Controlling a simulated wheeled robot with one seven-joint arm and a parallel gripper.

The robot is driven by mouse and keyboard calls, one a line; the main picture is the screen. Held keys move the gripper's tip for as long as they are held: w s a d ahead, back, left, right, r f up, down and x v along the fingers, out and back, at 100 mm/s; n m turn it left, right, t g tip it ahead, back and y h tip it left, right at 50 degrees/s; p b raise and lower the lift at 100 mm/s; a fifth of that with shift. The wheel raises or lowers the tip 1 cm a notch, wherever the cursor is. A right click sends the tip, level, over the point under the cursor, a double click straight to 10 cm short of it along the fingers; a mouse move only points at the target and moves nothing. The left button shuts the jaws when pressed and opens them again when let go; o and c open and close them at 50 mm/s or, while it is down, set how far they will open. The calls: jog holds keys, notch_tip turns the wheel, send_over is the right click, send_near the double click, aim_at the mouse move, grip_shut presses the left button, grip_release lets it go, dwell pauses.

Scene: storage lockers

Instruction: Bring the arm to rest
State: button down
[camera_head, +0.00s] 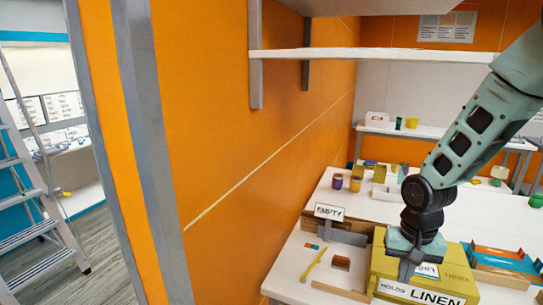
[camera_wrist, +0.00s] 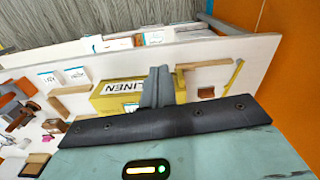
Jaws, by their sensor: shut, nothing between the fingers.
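My gripper (camera_head: 408,270) is at the end of my arm, which reaches in from the upper right in the head view. Its fingers are shut with nothing between them. They point down over a yellow box (camera_head: 395,265) labelled "HOLDS LINEN" and "THREE". I cannot tell whether the fingertips touch the box. In the wrist view my gripper (camera_wrist: 158,85) shows its closed fingers in front of the yellow box (camera_wrist: 106,104). Part of the box is hidden behind them.
An "EMPTY" sign (camera_head: 329,211) stands left of the box on the white table (camera_head: 290,262). A yellow stick (camera_head: 313,265) lies nearby. A blue and orange tray (camera_head: 503,260) is to the right. An orange wall (camera_head: 240,120) and a white shelf (camera_head: 375,55) bound the space.

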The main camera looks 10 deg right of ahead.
jog(key=s+a+r+n+b, duration=0.2)
jog(key=s+a+n+b, duration=0.4)
jog(key=a, duration=0.9)
jog(key=s+a+n, duration=0.3)
jog(key=s, duration=0.3)
jog(key=s+a+n, duration=0.4)
jog(key=s, duration=0.3)
jog(key=shift+s+r+y+b, duration=0.25)
jog(key=shift+r+y+b, duration=0.05)
jog(key=shift+b, duration=0.15)
